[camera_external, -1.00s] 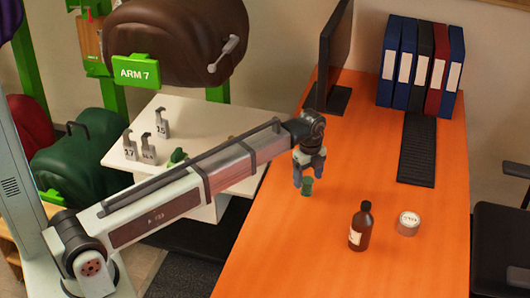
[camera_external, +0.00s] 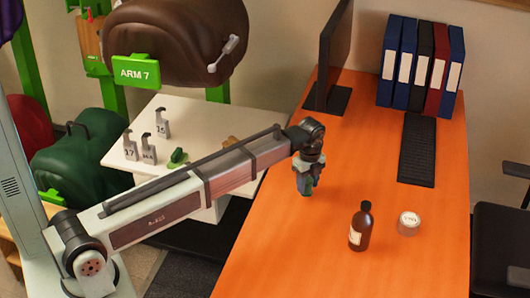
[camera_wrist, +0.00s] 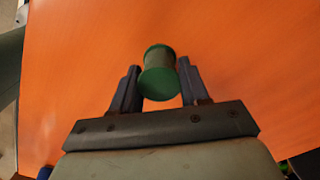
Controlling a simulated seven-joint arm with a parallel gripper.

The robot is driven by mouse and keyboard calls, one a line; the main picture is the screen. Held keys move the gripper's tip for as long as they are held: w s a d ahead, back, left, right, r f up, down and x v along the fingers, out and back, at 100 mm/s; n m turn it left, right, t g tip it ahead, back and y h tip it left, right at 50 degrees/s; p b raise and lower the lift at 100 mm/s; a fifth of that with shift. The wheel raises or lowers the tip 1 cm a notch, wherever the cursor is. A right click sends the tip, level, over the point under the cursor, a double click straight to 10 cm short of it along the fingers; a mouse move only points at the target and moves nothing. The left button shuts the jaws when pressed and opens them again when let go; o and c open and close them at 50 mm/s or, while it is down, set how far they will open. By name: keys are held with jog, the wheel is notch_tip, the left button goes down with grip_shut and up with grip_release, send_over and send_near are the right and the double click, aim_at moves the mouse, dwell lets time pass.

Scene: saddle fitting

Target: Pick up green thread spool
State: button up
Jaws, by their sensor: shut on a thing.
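The green thread spool (camera_wrist: 159,76) is between the two fingers of my gripper (camera_wrist: 158,88) in the wrist view. Its round green end faces the camera. In the external view the spool (camera_external: 307,190) shows only as a small green piece at the fingertips of my gripper (camera_external: 305,185), mostly hidden by the fingers. My gripper is shut on the spool and points down over the orange desk (camera_external: 290,240). I cannot tell whether the spool touches the desk.
A brown bottle (camera_external: 361,227) and a small round labelled jar (camera_external: 409,223) stand right of my gripper. A keyboard (camera_external: 416,150), a monitor (camera_external: 334,50) and several binders (camera_external: 420,65) are farther back. The desk around the spool is clear.

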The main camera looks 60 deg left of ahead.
jog(key=shift+c, duration=1)
